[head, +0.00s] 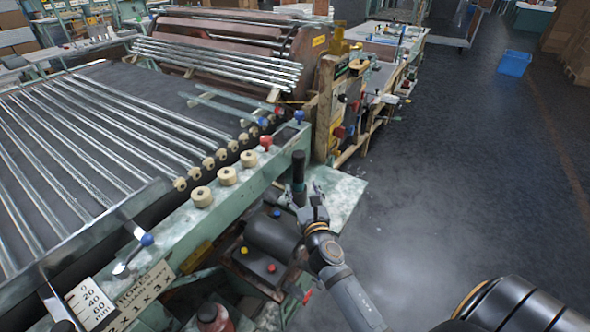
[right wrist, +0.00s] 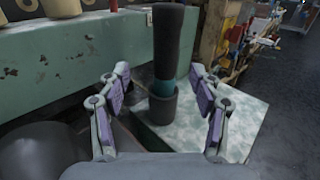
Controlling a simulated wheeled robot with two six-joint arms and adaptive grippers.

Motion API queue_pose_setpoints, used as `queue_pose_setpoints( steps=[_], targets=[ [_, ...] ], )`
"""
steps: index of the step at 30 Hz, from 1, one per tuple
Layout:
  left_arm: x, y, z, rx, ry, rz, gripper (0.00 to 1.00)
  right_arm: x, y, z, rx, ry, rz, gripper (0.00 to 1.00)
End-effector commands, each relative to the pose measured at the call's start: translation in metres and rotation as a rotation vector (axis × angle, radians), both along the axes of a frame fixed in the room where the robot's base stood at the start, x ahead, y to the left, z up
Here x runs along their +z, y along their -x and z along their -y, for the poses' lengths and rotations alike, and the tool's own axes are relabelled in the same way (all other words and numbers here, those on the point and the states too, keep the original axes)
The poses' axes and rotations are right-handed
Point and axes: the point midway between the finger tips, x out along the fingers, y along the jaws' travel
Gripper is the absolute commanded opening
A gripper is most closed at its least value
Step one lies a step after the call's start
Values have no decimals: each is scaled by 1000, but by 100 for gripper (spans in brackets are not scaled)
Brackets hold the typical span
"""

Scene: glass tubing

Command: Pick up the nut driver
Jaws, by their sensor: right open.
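The nut driver (head: 299,167) looks like an upright tool with a thick black handle and a teal band below it. In the right wrist view the nut driver (right wrist: 168,45) stands in a short dark round holder (right wrist: 157,108); its lower end is hidden inside. The holder is on a pale mottled plate (head: 340,198). My right gripper (head: 304,192) is open and empty, close to the nut driver. In the right wrist view its fingers (right wrist: 160,82) appear on either side of the tool, with gaps on both sides. I see no left gripper.
A green machine rail (right wrist: 60,60) with cream rollers (head: 227,176) and a red knob (head: 265,142) runs beside the plate. A dark motor housing (head: 270,235) sits below left of my gripper. A wooden-framed panel (head: 340,105) stands behind. The floor (head: 450,180) at right is clear.

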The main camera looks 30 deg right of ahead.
Motion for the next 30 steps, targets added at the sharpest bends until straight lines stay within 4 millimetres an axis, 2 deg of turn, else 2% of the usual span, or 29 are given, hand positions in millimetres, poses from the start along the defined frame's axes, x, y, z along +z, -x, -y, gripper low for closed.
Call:
queue_pose_setpoints(
  steps=[3,6,8,11,14,17,19,24,30],
  targets=[
    [-4,49,-8,0,-10,-75,40,2,-21,6,-1,1,3,65],
    [-7,90,-12,1,-15,-136,40,0,-37,10,-1,-1,2,65],
    [-7,98,-12,0,-15,-147,40,0,-42,12,-1,-3,2,65],
    [-7,83,-10,0,-12,-125,40,-1,-46,13,-2,-3,1,65],
    [-7,52,-7,0,-9,-78,40,-2,-49,15,-2,-3,1,65],
    [-11,36,-5,0,-7,-52,40,-9,-62,21,-2,-2,3,65],
    [-17,37,-5,0,-7,-55,40,-15,-73,27,-3,-3,2,65],
    [-17,54,-4,1,-5,-81,40,-13,-93,32,-3,-6,2,65],
    [-18,64,-4,1,-5,-96,40,-13,-95,32,-2,-5,0,65]
  ],
)
